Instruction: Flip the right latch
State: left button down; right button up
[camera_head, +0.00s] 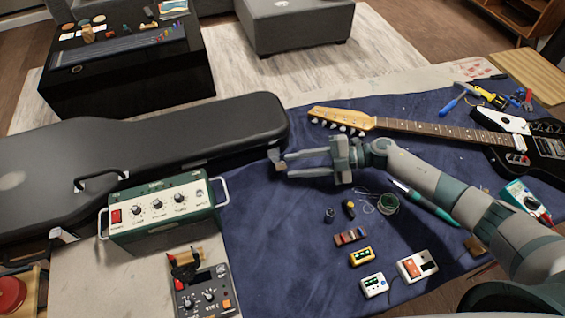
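The black guitar case (190,135) lies with its lid down at the left, its narrow end toward the middle of the table. A small grey piece (276,160), which looks like the right latch, shows at the near edge of that narrow end. My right gripper (288,165) comes in from the right, with its two fingers spread and pointing left. The fingertips are right beside the latch piece; whether they touch it I cannot tell. Nothing shows between the fingers. My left gripper is out of view.
A green amplifier box (160,212) stands in front of the case. An electric guitar (430,130) lies on the blue mat (270,235) behind my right arm. Small pedals (374,284) and a wire coil (388,203) lie nearer. The mat left of the pedals is clear.

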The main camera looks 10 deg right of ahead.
aim_at(284, 167)
jog(key=shift+p+x, duration=0.5)
jog(key=shift+x, duration=1.7)
jog(key=shift+s+f, duration=0.1)
jog(key=shift+s, duration=0.05)
grip_shut()
